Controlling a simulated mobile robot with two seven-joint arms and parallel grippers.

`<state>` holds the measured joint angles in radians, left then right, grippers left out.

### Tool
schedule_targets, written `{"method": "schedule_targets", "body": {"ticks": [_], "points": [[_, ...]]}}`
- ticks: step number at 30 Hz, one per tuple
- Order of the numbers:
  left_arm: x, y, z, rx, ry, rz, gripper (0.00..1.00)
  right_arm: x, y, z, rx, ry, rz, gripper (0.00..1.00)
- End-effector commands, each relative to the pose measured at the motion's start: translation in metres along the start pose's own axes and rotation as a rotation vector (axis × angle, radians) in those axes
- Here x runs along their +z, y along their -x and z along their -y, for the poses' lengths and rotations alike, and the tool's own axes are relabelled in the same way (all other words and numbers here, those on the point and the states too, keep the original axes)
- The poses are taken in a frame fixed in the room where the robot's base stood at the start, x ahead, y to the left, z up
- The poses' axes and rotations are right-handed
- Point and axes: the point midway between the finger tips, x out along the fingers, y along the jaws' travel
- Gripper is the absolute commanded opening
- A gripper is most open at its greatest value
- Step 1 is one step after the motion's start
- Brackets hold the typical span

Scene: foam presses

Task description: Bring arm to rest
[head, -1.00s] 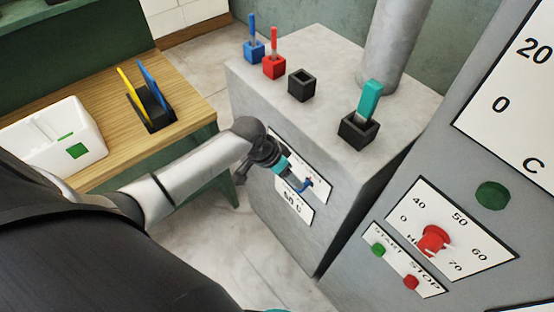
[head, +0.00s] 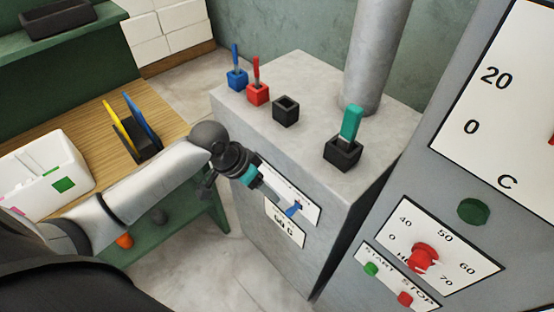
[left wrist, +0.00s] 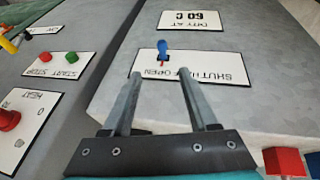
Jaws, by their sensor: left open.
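My left arm reaches in from the left in the head view. Its gripper (head: 262,183) is just left of the blue lever (head: 293,210) on the front of the grey press block (head: 285,175). In the left wrist view the two fingers (left wrist: 160,76) are spread apart with nothing between them. The lever (left wrist: 162,48) stands beyond the fingertips, apart from them, on a white SHUT/OPEN plate (left wrist: 225,69), at the OPEN side. My right gripper does not show.
On the block stand blue (head: 237,79), red (head: 258,94) and black (head: 286,111) holders and a black holder with a teal handle (head: 350,124). A control panel with a red knob (head: 425,257) stands at right. A wooden bench (head: 90,119) is at left.

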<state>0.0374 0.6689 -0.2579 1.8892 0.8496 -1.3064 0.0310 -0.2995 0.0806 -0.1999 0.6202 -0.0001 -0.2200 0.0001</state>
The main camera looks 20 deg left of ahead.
Motion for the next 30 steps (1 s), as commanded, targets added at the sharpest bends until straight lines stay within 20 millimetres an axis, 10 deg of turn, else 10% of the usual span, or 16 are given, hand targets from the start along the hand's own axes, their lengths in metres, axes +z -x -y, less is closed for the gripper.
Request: {"method": "schedule_targets", "body": {"ticks": [8, 14, 23, 30], "points": [[0.006, -0.013, 0.005, -0.007, 0.021, -0.001, 0.59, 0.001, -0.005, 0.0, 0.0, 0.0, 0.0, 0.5], [0.054, -0.101, 0.044, -0.083, 0.149, -0.008, 0.59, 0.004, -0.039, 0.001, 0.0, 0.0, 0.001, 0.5], [0.213, -0.256, 0.08, -0.253, 0.265, 0.067, 0.59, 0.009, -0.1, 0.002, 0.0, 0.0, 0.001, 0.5], [0.366, -0.345, 0.044, -0.304, 0.223, 0.184, 0.59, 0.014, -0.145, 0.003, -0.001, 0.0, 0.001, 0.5]]}}
